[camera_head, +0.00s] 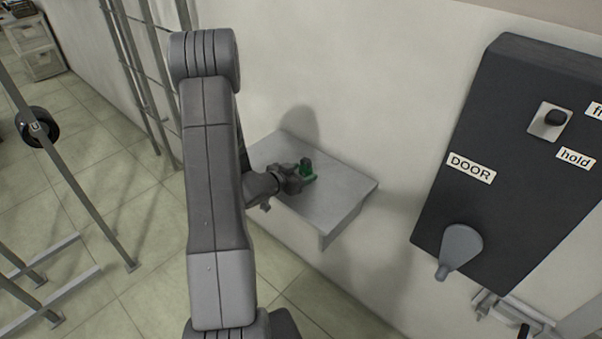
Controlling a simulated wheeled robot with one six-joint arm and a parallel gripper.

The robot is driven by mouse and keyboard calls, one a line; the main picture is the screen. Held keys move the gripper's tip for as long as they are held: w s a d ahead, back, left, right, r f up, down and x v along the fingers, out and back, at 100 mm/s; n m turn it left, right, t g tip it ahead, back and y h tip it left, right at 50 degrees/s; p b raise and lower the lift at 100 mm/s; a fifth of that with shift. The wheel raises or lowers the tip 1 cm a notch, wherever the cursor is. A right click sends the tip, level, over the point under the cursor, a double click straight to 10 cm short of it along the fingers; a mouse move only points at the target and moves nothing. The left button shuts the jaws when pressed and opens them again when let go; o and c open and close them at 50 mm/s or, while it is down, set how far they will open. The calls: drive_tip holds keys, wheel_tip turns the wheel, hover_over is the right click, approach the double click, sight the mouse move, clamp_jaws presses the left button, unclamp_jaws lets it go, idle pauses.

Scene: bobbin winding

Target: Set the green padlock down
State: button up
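The green padlock (307,173) is at the fingers of my gripper (303,175), over the small grey wall shelf (345,190). Only part of the padlock shows, as a small green shape between and beside the dark fingers. I cannot tell whether the padlock touches the shelf top or is a little above it. The gripper reaches in from the left, and its fingers look close around the padlock, but their exact opening is too small to make out. My arm hides the left part of the shelf.
A dark panel (510,150) with a DOOR label, a "hold" label, a black button (556,118) and a grey lever (460,247) is on the wall at right. Metal racks (135,70) stand at left. The shelf's right part is bare.

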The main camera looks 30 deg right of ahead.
drive_tip(key=shift+a+r, duration=0.2)
drive_tip(key=shift+r, duration=0.1)
drive_tip(key=v, duration=1.1)
drive_tip(key=shift+a, duration=0.3)
drive_tip(key=shift+s+f+b, duration=0.1)
drive_tip(key=shift+b, duration=0.25)
